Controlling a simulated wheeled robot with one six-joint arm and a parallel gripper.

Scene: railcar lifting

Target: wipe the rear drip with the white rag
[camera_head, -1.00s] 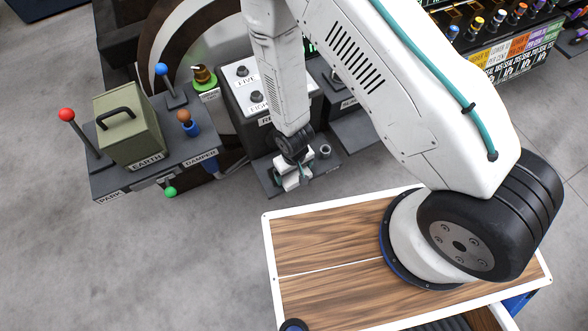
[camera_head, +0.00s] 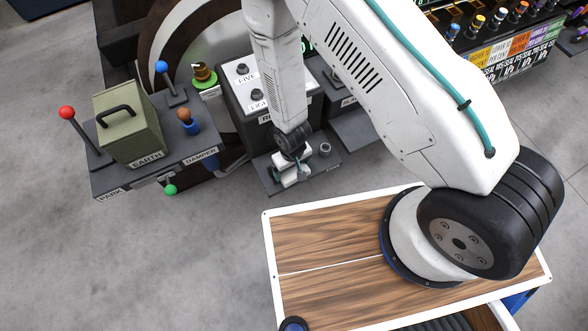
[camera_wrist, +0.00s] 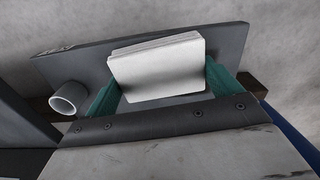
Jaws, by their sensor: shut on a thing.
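My gripper (camera_head: 291,177) is low over the small dark grey shelf (camera_head: 272,188) in front of the box marked with an "RE..." label. In the wrist view its teal fingers (camera_wrist: 157,92) are shut on the white rag (camera_wrist: 158,66), a pale folded block held between them. The rag also shows as a small white patch in the head view (camera_head: 296,180). The rag is above or on the grey shelf (camera_wrist: 235,50); I cannot tell whether it touches. No drip is visible; the rag and gripper cover part of the shelf.
A small grey cup or pipe end (camera_head: 325,149) stands on the shelf right of my gripper. The box (camera_head: 262,85) with knobs rises behind. To the left is a dark stand (camera_head: 110,184) with levers and a green "EARTH" case (camera_head: 128,122). A wood-topped table (camera_head: 310,240) is in front.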

